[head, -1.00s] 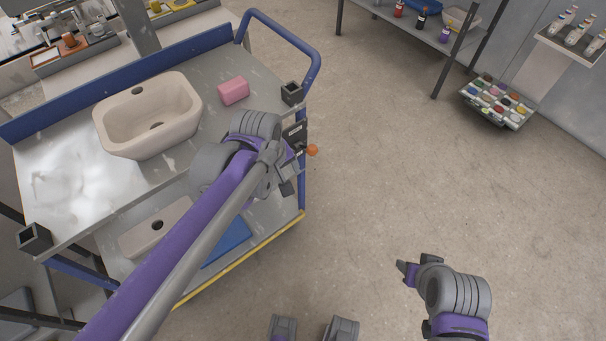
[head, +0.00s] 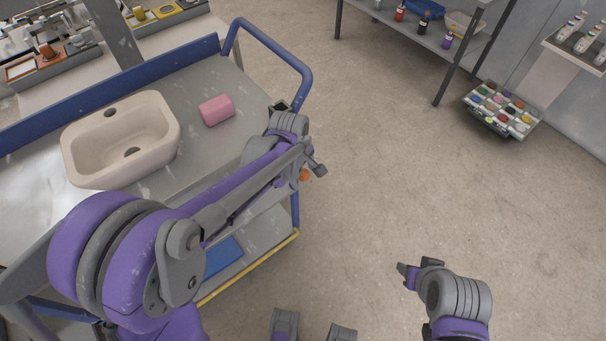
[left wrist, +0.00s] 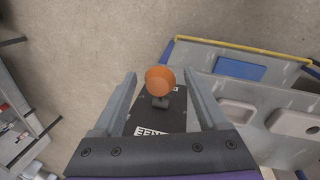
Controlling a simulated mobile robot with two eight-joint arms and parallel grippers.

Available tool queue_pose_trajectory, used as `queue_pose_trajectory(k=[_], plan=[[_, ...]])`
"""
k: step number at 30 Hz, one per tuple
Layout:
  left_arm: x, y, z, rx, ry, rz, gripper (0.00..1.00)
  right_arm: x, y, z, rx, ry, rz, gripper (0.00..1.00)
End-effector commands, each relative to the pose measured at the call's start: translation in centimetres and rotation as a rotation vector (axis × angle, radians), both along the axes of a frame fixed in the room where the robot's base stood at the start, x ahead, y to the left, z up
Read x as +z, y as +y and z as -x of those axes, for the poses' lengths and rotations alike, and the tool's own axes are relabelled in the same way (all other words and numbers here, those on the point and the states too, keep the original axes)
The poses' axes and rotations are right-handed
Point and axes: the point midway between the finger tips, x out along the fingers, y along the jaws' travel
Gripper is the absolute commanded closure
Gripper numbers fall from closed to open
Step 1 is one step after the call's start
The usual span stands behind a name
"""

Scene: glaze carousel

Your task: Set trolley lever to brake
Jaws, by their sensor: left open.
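The trolley (head: 240,83) stands at the left of the head view, with a blue frame and push handle. Its lever ends in an orange knob (head: 304,175), partly hidden by my left gripper in the head view. In the left wrist view, the orange knob (left wrist: 159,80) shows between the two spread fingers, with a gap on both sides. A dark plate with white lettering (left wrist: 155,118) lies behind it, partly hidden; I cannot read the setting. My right gripper (head: 404,269) is away over the floor, its opening unclear.
A beige basin (head: 75,150) and a pink block (head: 216,110) sit on the trolley top. A blue sheet (head: 223,257) lies on its lower shelf. A rack (head: 460,47) and a tray of coloured pots (head: 503,106) stand at the back right. Floor between is clear.

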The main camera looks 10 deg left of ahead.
Motion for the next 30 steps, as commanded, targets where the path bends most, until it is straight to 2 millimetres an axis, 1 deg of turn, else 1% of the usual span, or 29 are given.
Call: queue_pose_trajectory(k=[3, 11, 12, 14, 15, 20, 24, 30], plan=[[-0.69, -0.07, -0.11, 0.0, 0.0, 0.0, 0.24, -0.08, 0.0, 0.01, 0.0, 0.0, 0.0, 0.5], [-0.79, -0.08, -0.12, -0.001, 0.0, 0.0, 0.24, -0.07, 0.0, 0.01, 0.0, 0.0, 0.0, 0.5], [-0.78, -0.08, -0.12, -0.001, 0.0, 0.0, 0.28, -0.07, 0.0, 0.01, 0.0, 0.0, 0.0, 0.5], [-0.78, -0.08, -0.12, -0.001, 0.0, 0.0, 0.39, -0.07, 0.0, 0.01, 0.0, 0.0, 0.0, 0.5], [-0.78, -0.08, -0.12, -0.001, 0.0, 0.0, 0.46, -0.07, 0.0, 0.01, 0.0, 0.0, 0.0, 0.5], [-0.77, -0.08, -0.12, -0.001, 0.0, 0.0, 0.75, -0.07, 0.0, 0.01, 0.0, 0.0, 0.0, 0.5], [-0.76, -0.08, -0.11, -0.001, 0.0, 0.0, 1.0, -0.07, 0.0, 0.01, 0.0, 0.0, 0.0, 0.5], [-0.76, -0.07, -0.12, -0.001, 0.0, 0.0, 1.0, -0.07, 0.0, 0.01, 0.0, 0.0, 0.0, 0.5]])
